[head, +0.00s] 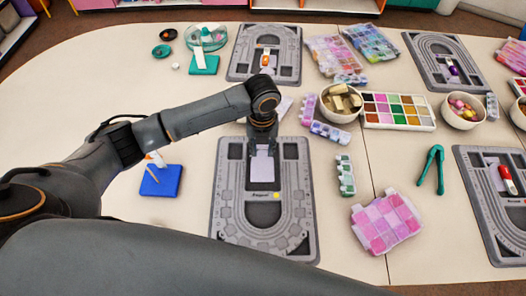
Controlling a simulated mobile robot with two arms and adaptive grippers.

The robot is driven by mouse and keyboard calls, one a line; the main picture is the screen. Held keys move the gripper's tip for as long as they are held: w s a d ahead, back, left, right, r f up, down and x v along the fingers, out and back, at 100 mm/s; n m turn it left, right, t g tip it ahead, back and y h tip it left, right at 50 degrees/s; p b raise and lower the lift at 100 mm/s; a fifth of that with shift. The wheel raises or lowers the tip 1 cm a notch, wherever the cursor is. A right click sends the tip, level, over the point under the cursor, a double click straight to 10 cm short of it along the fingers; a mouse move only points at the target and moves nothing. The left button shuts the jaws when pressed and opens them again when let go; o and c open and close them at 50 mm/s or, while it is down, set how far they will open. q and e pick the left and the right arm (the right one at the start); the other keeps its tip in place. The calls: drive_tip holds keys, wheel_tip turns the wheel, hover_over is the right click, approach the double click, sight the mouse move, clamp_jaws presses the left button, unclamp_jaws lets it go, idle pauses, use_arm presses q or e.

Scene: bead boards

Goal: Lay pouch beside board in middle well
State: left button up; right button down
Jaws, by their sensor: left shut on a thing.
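My left gripper (262,152) points down over the upper middle part of this board. It is shut on a flat, pale lavender pouch (262,170), which hangs below the fingers over the board's central area. The pouch's upper end is hidden by the gripper. I cannot tell whether the pouch touches the board. My right gripper is not in view.
More bead boards lie at the back (240,65), back right (415,50) and right edge (475,200). A blue pad (160,182) is at left. Right of the near board are a green bead case (345,175), a pink bead box (386,222) and green pliers (431,168).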

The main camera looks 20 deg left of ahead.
sight(263, 149)
use_arm(q)
drive_tip(key=shift+w+f, duration=0.25)
drive_tip(key=shift+f, duration=0.05)
drive_tip(key=shift+w+f, duration=0.1)
drive_tip(key=shift+f, duration=1.5)
drive_tip(key=o, duration=0.7)
drive_tip(key=shift+f, duration=0.15)
wheel_tip(263, 149, up, 12)
drive_tip(key=shift+r, duration=0.2)
